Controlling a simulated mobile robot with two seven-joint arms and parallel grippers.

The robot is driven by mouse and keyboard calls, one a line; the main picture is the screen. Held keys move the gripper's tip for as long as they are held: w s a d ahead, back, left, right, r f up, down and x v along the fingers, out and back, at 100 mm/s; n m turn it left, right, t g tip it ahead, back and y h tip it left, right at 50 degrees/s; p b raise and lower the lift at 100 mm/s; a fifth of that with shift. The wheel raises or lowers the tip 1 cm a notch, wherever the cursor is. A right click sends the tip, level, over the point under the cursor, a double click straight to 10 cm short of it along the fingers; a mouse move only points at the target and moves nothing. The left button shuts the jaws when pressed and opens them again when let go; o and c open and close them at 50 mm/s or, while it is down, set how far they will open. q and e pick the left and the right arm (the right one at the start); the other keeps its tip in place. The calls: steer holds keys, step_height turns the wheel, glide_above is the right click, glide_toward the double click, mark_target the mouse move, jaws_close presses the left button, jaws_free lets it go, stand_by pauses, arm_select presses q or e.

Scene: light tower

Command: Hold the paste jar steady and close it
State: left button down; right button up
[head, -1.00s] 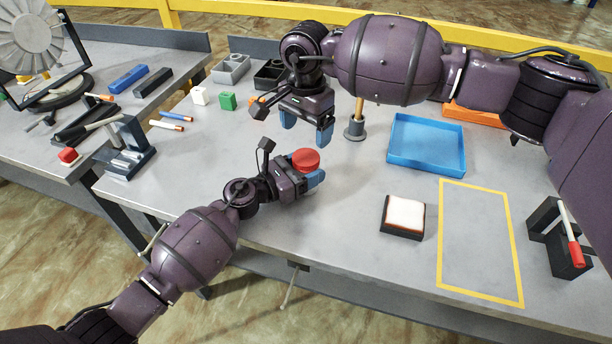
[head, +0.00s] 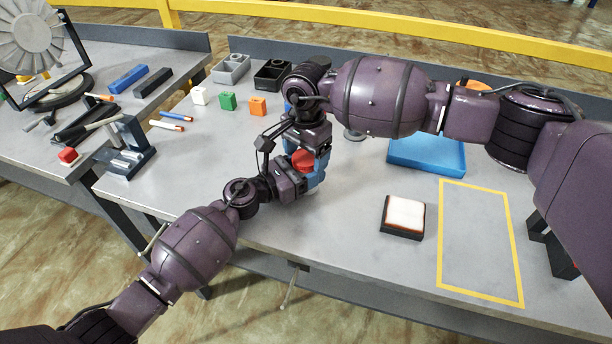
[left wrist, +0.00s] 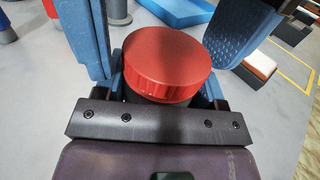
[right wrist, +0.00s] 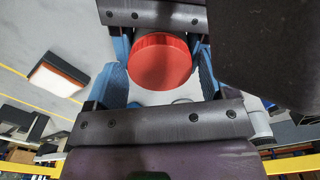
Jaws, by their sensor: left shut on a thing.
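The paste jar's red lid (head: 303,161) shows between my two grippers near the table's front edge. It fills the middle of the left wrist view (left wrist: 167,64) and also shows in the right wrist view (right wrist: 161,62). My left gripper (head: 307,180) is shut on the jar's body below the lid; the body is mostly hidden. My right gripper (head: 306,153) is over the jar, its blue fingers on opposite sides of the lid. In the right wrist view these fingers stand apart with gaps beside the lid. I cannot tell how tightly the lid sits.
A blue tray (head: 428,165) lies to the right, partly behind my right arm. A white-topped block (head: 403,216) stands beside a yellow outline (head: 440,235). The front middle is clear.

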steer(key=c, duration=0.8)
steer(key=m, duration=0.6)
steer(key=o, duration=1)
steer(key=shift+o, duration=0.2)
steer(key=shift+r, duration=2.25)
steer(key=shift+c, duration=0.3)
